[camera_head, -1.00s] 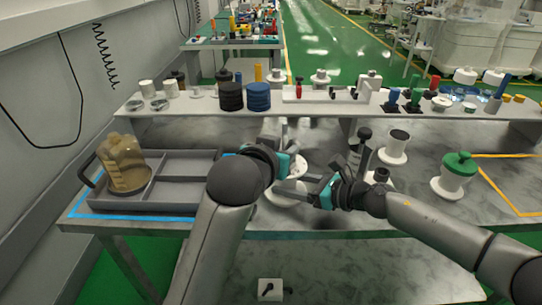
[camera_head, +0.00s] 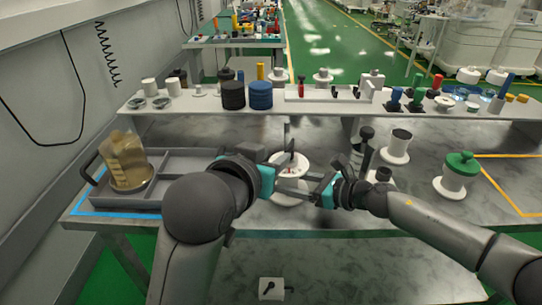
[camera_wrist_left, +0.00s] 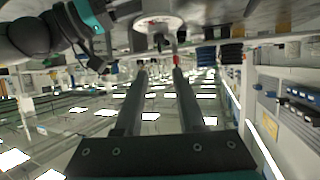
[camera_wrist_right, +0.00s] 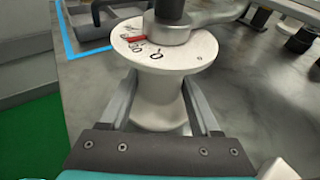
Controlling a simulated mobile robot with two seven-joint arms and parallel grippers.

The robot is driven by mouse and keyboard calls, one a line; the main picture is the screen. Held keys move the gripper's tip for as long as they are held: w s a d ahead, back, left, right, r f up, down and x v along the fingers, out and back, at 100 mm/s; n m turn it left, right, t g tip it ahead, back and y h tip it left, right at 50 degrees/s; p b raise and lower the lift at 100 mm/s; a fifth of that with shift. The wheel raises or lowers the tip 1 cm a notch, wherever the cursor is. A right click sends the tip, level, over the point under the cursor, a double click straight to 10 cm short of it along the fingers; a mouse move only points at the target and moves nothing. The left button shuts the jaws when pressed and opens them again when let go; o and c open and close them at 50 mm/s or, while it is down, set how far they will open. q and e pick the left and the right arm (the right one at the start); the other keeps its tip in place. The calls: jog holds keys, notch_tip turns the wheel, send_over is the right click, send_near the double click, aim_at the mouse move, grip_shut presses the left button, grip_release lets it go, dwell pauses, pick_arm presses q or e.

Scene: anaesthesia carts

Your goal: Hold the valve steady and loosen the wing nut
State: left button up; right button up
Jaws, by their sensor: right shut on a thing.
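The valve (camera_head: 289,196) is a white spool-shaped body with a round flange, upright on the grey table. It fills the middle of the right wrist view (camera_wrist_right: 160,98), with a red mark on its top. The wing nut (camera_wrist_right: 170,32) appears as a grey hub with a side arm and dark post on top. My right gripper (camera_head: 300,192) is shut on the valve's narrow body, one finger on each side. My left gripper (camera_head: 288,182) is open and empty, beside the valve top. In the left wrist view its fingers (camera_wrist_left: 160,72) are apart, with the flange beyond them.
A grey divided tray (camera_head: 185,193) with a tan jug (camera_head: 125,160) stands at the left. A green-topped white part (camera_head: 456,172) and a dark-topped spool (camera_head: 396,146) stand right. A raised shelf (camera_head: 330,105) with several parts runs behind.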

pick_arm(q)
jog(key=d+r+m+h, duration=0.2)
jog(key=d+r+m, duration=0.25)
jog(key=m, duration=0.75)
jog(key=m+y, duration=0.2)
jog(key=m, duration=2.2)
send_near(289, 145)
jog(key=shift+x, duration=5.2)
grip_shut()
